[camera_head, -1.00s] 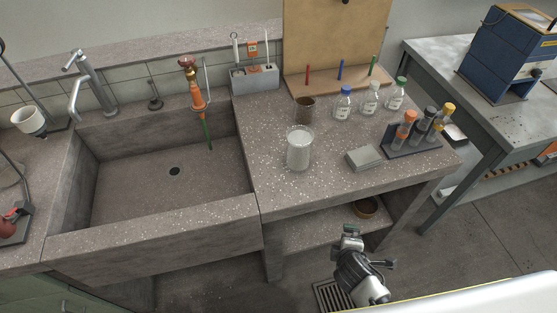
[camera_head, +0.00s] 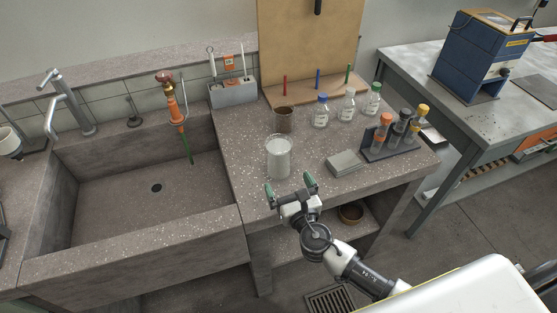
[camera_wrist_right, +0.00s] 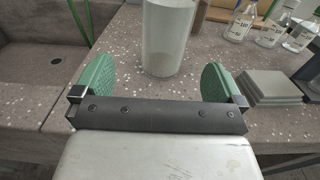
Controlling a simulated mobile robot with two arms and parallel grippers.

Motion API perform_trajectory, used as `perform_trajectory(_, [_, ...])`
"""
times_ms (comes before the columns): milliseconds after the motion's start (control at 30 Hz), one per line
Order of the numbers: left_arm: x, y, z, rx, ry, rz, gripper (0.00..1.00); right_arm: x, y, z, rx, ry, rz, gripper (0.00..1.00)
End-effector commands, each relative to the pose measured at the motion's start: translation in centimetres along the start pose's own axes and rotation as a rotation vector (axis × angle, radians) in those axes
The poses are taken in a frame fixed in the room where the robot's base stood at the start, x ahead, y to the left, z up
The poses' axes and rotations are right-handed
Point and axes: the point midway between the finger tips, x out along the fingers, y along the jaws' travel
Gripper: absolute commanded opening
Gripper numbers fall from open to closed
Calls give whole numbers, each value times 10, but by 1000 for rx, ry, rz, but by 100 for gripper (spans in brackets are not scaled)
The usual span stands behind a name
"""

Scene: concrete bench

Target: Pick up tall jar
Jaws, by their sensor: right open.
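The tall jar (camera_head: 278,158) is a clear cylinder with whitish contents. It stands upright on the concrete bench, right of the sink. My right gripper (camera_head: 291,188) is open and empty at the bench's front edge, just in front of the jar and a little to its right. In the right wrist view the jar (camera_wrist_right: 168,38) stands beyond the gap between the green finger pads (camera_wrist_right: 157,84), apart from them; its top is cut off. My left gripper is not in view.
A grey stack of flat plates (camera_head: 344,163) lies right of the jar. A brown cup (camera_head: 284,120) stands behind it. Capped bottles (camera_head: 320,113) and a tube rack (camera_head: 392,148) stand further right. The sink (camera_head: 140,205) is to the left. Bare bench lies around the jar.

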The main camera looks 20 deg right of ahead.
Motion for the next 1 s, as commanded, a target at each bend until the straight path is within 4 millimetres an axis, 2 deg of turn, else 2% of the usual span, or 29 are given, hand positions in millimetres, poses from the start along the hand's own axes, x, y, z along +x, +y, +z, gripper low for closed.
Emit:
perform_trajectory(100, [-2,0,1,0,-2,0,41,22,0,2,3,-2,-2,100])
perform_trajectory(200, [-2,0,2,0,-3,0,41,35,0,1,5,-2,-2,100])
perform_trajectory(433, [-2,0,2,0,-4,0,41,53,-3,-1,7,-1,-3,100])
perform_trajectory(700, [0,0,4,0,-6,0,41,91,-7,-6,8,0,-3,100])
perform_trajectory(1000, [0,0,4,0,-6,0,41,96,-8,-6,9,1,-3,100])
